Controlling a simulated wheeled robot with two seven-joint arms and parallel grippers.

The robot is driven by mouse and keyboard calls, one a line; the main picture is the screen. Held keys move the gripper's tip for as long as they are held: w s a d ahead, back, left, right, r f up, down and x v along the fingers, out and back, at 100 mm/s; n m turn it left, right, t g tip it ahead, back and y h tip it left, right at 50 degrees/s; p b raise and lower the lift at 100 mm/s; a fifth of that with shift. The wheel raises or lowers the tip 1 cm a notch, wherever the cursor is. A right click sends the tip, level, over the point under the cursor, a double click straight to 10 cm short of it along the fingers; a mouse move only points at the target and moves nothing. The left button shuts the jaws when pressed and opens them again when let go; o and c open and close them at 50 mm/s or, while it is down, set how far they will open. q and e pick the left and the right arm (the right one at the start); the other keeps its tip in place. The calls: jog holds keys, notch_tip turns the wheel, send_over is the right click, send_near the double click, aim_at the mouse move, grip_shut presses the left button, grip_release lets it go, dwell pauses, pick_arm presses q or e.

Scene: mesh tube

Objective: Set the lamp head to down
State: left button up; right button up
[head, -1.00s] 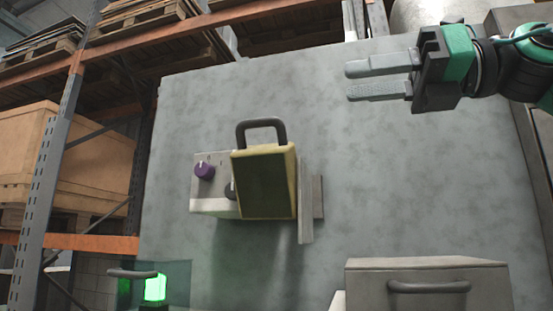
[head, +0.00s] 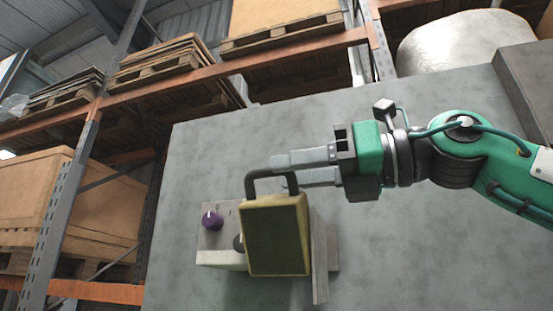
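The lamp head (head: 277,236) is a yellow box with a dark front face and a black handle (head: 272,175) on top. It is mounted on a grey wall panel, and its dark face points out toward me. My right gripper (head: 281,170) comes in from the right. Its two fingers are apart and reach the right part of the handle, one finger near the top bar and one lower. I cannot tell whether they touch it. My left gripper is not in view.
A pale box with a purple knob (head: 212,221) sits left of the lamp head. A flat grey plate (head: 320,262) stands just right of it. The wall panel (head: 230,140) is bare above. Racks with pallets and a wooden crate (head: 110,205) are at the left.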

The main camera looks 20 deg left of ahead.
jog(key=shift+s+a+r+p, duration=0.15)
jog(key=shift+a+p, duration=0.15)
jog(key=shift+a, duration=1.15)
jog(key=shift+d, duration=0.1)
jog(key=shift+c, duration=0.4)
grip_shut()
jog(key=shift+f, duration=0.2)
